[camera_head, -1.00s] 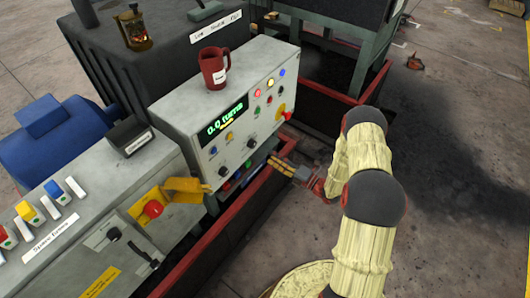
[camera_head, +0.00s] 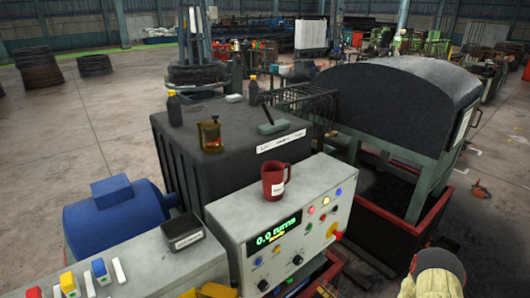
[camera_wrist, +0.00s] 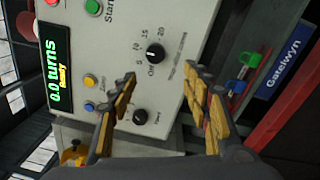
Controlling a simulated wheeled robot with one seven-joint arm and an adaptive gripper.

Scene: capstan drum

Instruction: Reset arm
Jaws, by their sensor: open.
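My gripper (camera_wrist: 165,95) is open and empty in the wrist view, its two padded fingers apart in front of the control panel. The panel (camera_head: 285,240) is a grey box with a green display reading 0.0 turns, coloured buttons and dark knobs. In the wrist view the panel (camera_wrist: 170,20) appears turned sideways, with a black dial (camera_wrist: 155,53) and a smaller knob (camera_wrist: 140,116) near the fingers. I cannot tell whether a finger touches the panel. In the head view only part of my arm shows at the bottom right edge.
A red mug (camera_head: 273,183) stands on top of the panel box. A brass lantern (camera_head: 210,135) and dark bottles stand on the black cabinet (camera_head: 235,165) behind. A blue motor (camera_head: 110,215) is at the left. A red-edged trough (camera_head: 400,222) lies right of the panel. Open floor (camera_head: 60,130) lies at far left.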

